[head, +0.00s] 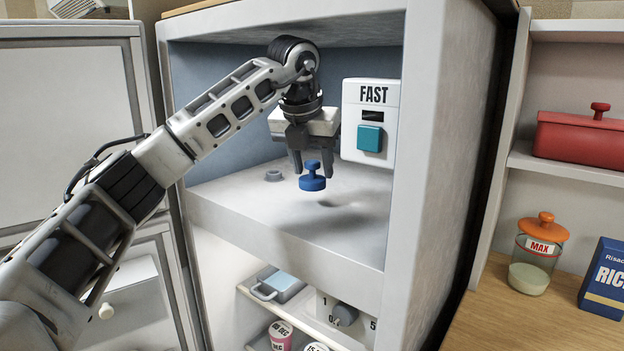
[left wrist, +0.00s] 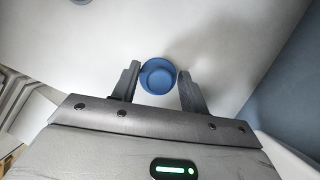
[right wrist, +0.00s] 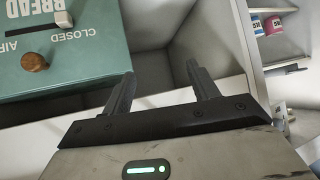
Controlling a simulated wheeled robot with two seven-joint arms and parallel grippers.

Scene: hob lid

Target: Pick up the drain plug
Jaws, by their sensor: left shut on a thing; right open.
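The blue drain plug (head: 312,183), a flat disc with a small knob on top, is in the upper compartment of the white cabinet in the head view. My left gripper (head: 311,171) points down and is shut on its knob. The plug hangs upright, apart from the pale floor, with a shadow below it. In the left wrist view the plug (left wrist: 158,78) sits between the fingers of my left gripper (left wrist: 158,73). My right gripper (right wrist: 160,73) is open and empty in the right wrist view; it is outside the head view.
A small grey ring-shaped fitting (head: 274,175) is on the compartment floor, left of the plug. A FAST switch box (head: 371,120) stands close on the right. A teal BREAD box (right wrist: 75,45) is near my right gripper. The compartment's front floor is clear.

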